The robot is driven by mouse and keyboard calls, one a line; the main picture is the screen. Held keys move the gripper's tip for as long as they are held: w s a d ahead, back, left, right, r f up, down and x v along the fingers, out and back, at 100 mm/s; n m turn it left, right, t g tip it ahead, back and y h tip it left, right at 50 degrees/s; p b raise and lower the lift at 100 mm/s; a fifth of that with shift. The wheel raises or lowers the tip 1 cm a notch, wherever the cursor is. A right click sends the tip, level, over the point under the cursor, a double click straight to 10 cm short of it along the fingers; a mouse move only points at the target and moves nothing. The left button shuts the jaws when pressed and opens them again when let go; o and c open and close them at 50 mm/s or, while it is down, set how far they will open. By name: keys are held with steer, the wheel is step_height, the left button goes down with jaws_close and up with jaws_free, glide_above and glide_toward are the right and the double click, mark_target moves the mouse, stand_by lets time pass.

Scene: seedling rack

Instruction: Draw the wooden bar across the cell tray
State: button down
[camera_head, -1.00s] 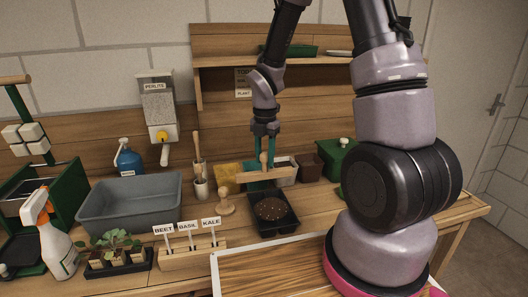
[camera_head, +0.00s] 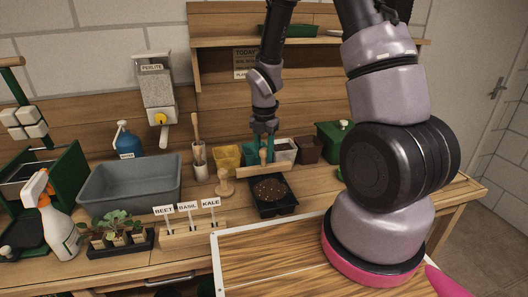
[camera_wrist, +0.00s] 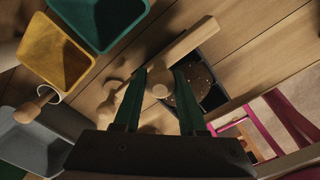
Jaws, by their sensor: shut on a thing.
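The wooden bar (camera_head: 246,171) is a pale straight strip with an upright rounded handle. My gripper (camera_head: 263,155) is shut on the handle, and the bar lies crosswise below the fingers. The wrist view shows the bar (camera_wrist: 190,42) and the handle knob between the green fingers of my gripper (camera_wrist: 159,84). The cell tray (camera_head: 277,211) is black with brown soil inside. The bar is at its far end in the head view; I cannot tell whether they touch. In the wrist view the bar and fingers partly hide the tray (camera_wrist: 213,97).
A wooden tamper (camera_head: 225,187) stands just left of the tray. Pots, including a yellow one (camera_head: 226,157) and a brown one (camera_head: 308,150), line the back. Label holder (camera_head: 192,234) and grey tub (camera_head: 130,190) are to the left. A white-edged board (camera_head: 265,258) is in front.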

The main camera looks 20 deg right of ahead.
steer(key=shift+f, duration=0.3)
stand_by(0.5)
steer(key=shift+s, duration=0.1)
steer(key=shift+s+r, duration=0.15)
steer(key=shift+s, duration=1.9)
steer(key=shift+s, duration=0.1)
steer(key=shift+s, duration=0.95)
steer(key=shift+s, duration=2.05)
